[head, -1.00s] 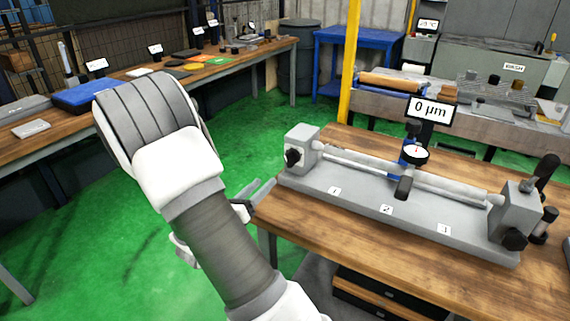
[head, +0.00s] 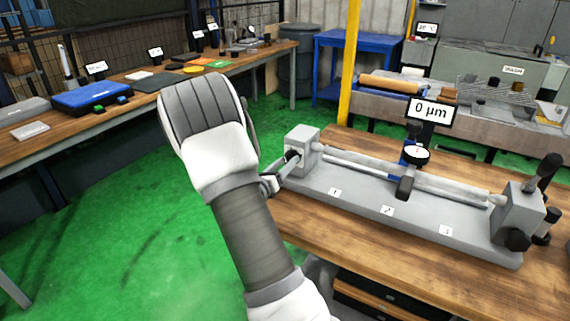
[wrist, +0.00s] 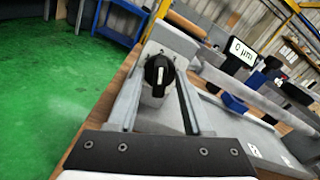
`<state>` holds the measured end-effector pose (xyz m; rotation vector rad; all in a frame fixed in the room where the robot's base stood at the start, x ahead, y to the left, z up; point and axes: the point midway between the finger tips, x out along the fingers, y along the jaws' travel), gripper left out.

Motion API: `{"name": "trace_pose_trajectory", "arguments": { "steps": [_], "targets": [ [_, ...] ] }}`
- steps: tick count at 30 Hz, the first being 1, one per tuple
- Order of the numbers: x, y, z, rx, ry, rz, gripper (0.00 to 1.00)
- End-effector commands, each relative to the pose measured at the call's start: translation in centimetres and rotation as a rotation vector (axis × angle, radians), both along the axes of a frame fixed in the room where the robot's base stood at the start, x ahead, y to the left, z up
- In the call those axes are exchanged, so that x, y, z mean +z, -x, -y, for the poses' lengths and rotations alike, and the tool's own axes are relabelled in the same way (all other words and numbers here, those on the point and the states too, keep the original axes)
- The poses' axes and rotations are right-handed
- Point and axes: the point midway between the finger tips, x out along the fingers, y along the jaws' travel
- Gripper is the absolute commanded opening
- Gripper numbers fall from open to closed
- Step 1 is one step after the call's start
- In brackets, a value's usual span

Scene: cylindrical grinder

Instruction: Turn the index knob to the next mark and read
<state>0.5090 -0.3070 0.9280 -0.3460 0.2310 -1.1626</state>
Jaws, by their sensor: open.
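The index knob (wrist: 158,73) is black with a white pointer line, close to upright in the wrist view. It sits on the grey end block (head: 304,146) at the left end of the bench fixture. My gripper (wrist: 163,88) is open, its two fingers on either side of the knob in the wrist view; I cannot tell whether they touch it. In the head view my gripper (head: 283,168) is at the knob and partly hides it. The readout sign (head: 430,112) shows 0 µm above the dial gauge (head: 416,154), which is at the bar.
The fixture's grey base (head: 360,202) carries several numbered labels and lies on a wooden table (head: 335,239). A second end block (head: 519,207) with a lever and black knobs stands at the right. Green floor is clear left of the table. A yellow post (head: 350,70) stands behind.

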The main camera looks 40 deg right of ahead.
Motion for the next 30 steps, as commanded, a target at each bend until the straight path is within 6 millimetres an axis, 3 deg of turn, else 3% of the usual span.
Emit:
{"name": "trace_pose_trajectory", "arguments": {
  "steps": [1, 9, 22, 30],
  "targets": [
    [-0.01, 0.0, -0.02, 0.0, 0.0, 0.0, 0.46],
    [-0.01, 0.0, -0.05, 0.0, 0.0, 0.0, 0.0],
    [-0.11, 0.01, -0.07, 0.0, -0.01, 0.023, 0.0],
    [-0.3, 0.01, -0.1, 0.002, -0.063, 0.15, 0.0]
  ]
}}
